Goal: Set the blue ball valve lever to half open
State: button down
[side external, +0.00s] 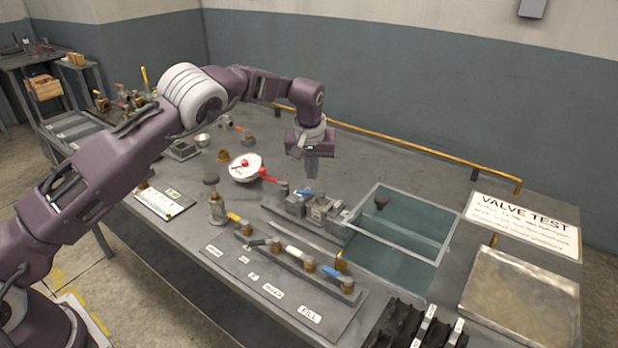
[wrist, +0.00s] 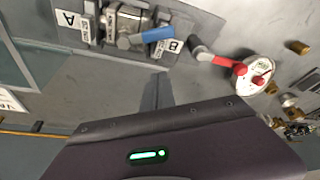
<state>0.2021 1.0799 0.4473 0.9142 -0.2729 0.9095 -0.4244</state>
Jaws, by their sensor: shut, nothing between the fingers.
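A blue lever (side external: 303,192) sits on a grey metal valve block (side external: 320,210) in the middle of the bench. In the wrist view the blue lever (wrist: 158,34) points sideways across the fixture toward the label B, with the metal valve body (wrist: 125,25) beside it. Another blue lever (side external: 335,271) is on the front valve row; I cannot tell from the picture which one the task names. My gripper (side external: 312,170) is shut and empty, pointing down above the bench behind the valve block. Its fingers (wrist: 157,92) are apart from the lever in the wrist view.
A red lever (side external: 268,175) and white round dial (side external: 246,167) stand left of the gripper. A glass-sided tank (side external: 400,240) is to the right. A front row of valves has yellow, black and white levers. A brass pipe (side external: 420,150) runs along the back.

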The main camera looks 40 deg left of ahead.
aim_at(304, 190)
jog(key=c, duration=2.2)
grip_release()
jog(key=v, duration=0.9)
jog(key=shift+r, duration=0.3)
jog(key=c, duration=1.8)
grip_release()
jog(key=shift+s+a+m, duration=0.2)
jog(key=shift+m, duration=0.1)
jog(key=o, duration=0.3)
jog(key=f+m, duration=0.1)
jog(key=s+a+f+m+h, duration=0.1)
jog(key=m, duration=0.1)
jog(key=a+f+m+g+h, duration=0.1)
jog(key=m, duration=0.1)
jog(key=shift+s, duration=0.35)
jog(key=shift+o, duration=0.2)
jog(key=f+m+h, duration=0.1)
jog(key=f+m, duration=0.1)
jog(key=m, duration=0.2)
jog(key=s+d+f+m+h, duration=0.1)
jog(key=f+m, duration=0.1)
jog(key=m, duration=0.2)
jog(key=d+f+m+h, duration=0.1)
jog(key=f+m, duration=0.1)
jog(key=m, duration=0.2)
jog(key=shift+s+m+h, duration=0.2)
jog(key=shift+m+h, duration=0.1)
jog(key=shift+m, duration=0.1)
jog(key=shift+a, duration=0.1)
grip_shut()
